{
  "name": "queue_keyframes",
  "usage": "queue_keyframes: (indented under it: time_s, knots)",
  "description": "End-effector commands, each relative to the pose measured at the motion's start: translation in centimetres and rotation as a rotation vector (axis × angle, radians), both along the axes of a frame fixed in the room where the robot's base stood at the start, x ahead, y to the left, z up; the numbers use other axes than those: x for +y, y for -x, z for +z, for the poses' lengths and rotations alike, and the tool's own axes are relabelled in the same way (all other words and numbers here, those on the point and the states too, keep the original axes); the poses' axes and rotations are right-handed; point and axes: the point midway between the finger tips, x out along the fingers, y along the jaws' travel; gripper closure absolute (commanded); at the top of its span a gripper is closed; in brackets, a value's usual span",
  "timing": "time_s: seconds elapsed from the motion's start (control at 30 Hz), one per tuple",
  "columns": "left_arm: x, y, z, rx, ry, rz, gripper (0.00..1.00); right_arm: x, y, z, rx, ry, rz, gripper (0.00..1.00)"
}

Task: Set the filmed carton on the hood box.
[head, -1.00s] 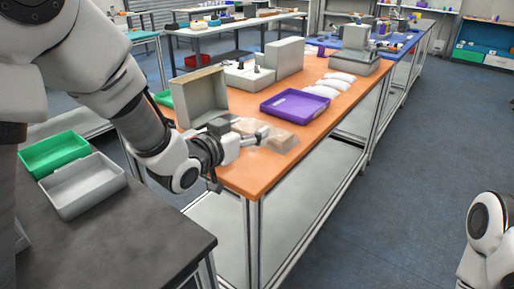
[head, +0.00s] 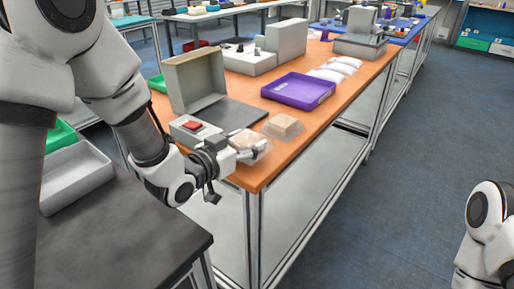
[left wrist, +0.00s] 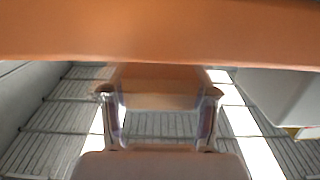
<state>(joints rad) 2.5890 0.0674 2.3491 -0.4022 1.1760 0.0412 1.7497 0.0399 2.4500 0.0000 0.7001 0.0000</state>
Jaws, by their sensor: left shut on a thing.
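My left gripper (head: 247,150) is shut on a small tan carton (head: 243,140) with clear film around it, near the front corner of the orange table. In the left wrist view, the carton (left wrist: 160,88) sits between the two fingers (left wrist: 160,105). The hood box (head: 196,78) has its grey hood raised, with a dark flat plate (head: 238,114) to its right and a red button on its front housing (head: 192,126). The held carton is in front of this plate, apart from it. My right gripper is out of view.
A second tan carton (head: 284,124) lies on clear film right of the plate. A purple tray (head: 298,90), white pouches (head: 335,70) and a grey machine (head: 270,55) stand farther back. A grey bin (head: 75,178) is on the dark table at left.

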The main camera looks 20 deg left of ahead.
Motion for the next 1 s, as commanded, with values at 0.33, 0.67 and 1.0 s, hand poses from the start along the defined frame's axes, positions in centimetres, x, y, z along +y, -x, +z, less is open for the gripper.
queue_keyframes:
  time_s: [0.33, 0.67, 1.0]
  knots:
    - [-1.2, -3.3, -1.7, -0.003, -0.003, -0.002, 0.78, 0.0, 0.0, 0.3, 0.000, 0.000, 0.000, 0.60]
    - [-1.4, -3.8, -2.5, -0.003, 0.000, 0.001, 0.78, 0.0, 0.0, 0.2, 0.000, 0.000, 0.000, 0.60]
    - [-1.4, -3.8, -2.8, -0.002, 0.000, 0.001, 0.15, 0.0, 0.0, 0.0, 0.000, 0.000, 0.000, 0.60]
